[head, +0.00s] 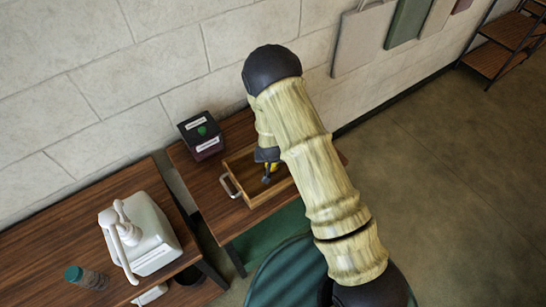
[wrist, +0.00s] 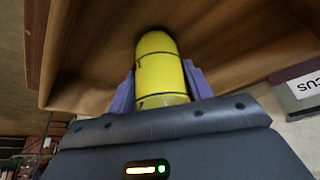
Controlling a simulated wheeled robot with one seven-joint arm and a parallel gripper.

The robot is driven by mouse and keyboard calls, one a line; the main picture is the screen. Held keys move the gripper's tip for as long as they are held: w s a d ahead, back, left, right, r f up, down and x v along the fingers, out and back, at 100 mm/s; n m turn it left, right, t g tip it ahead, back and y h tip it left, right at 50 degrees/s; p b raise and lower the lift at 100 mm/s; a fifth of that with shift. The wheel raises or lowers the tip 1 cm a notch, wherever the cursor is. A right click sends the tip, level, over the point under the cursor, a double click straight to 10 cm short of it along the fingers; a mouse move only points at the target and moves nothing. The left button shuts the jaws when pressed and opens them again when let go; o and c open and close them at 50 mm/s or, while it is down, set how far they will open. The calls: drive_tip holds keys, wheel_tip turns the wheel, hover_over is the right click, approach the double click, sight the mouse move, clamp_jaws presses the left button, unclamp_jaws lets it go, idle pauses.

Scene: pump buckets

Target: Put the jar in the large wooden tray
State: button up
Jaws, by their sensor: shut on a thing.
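My gripper (head: 267,177) is at the wooden tray (head: 271,200) on the right-hand table in the head view. In the wrist view my gripper's purple fingers (wrist: 161,85) are shut on a yellow cylinder (wrist: 160,70) with thin dark bands. The cylinder is over or inside the tray, whose brown floor (wrist: 235,35) lies behind it; I cannot tell if it touches the floor. Only a little yellow shows in the head view (head: 273,167). A clear jar-like container with a teal lid (head: 74,273) stands on the left table.
A dark box with a green mark (head: 201,135) stands behind the tray near the wall. A metal handle (head: 229,186) sticks out from the tray's left side. My arm covers the tray's right part.

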drive_tip(key=shift+a, duration=0.1)
drive_tip(key=shift+f, duration=0.15)
drive_tip(key=o, duration=1.4)
drive_tip(key=shift+s, duration=0.1)
drive_tip(key=shift+o, duration=0.2)
drive_tip(key=shift+r, duration=0.3)
drive_tip(key=shift+s+r, duration=0.1)
drive_tip(key=shift+r, duration=0.15)
drive_tip(key=b+v, duration=0.2)
drive_tip(key=v, duration=0.9)
drive_tip(key=shift+b, duration=0.3)
drive_tip(key=shift+r, duration=0.1)
